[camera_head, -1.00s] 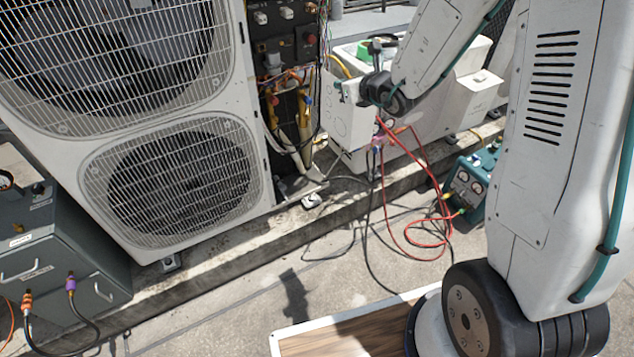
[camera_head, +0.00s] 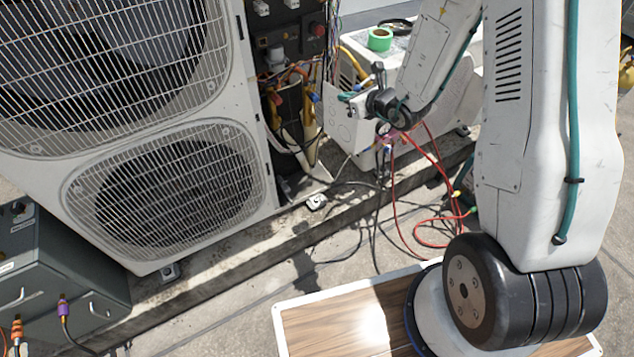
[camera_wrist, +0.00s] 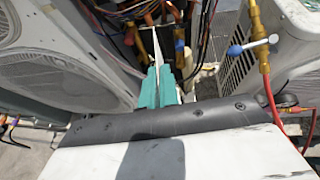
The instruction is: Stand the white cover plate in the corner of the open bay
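The white cover plate (camera_head: 348,126), with round knockout marks, hangs from my gripper (camera_head: 352,97) in the head view. The teal fingers of my gripper (camera_wrist: 159,88) are shut on its upper edge. In the wrist view the plate (camera_wrist: 156,55) is seen nearly edge-on, as a thin white sliver beyond the fingers. The open bay (camera_head: 290,135), with pipes and wires inside, is just left of the plate, at the right end of the condenser (camera_head: 255,60). I cannot tell whether the plate touches the bay. The bay's deeper corner is hidden.
Another white unit (camera_head: 455,100) stands behind the plate with green tape (camera_head: 379,39) on top. Red hoses (camera_head: 440,235) and dark cables hang and lie right of the bay. A dark case (camera_head: 65,270) stands at left. A wood-topped board (camera_head: 340,325) is in front.

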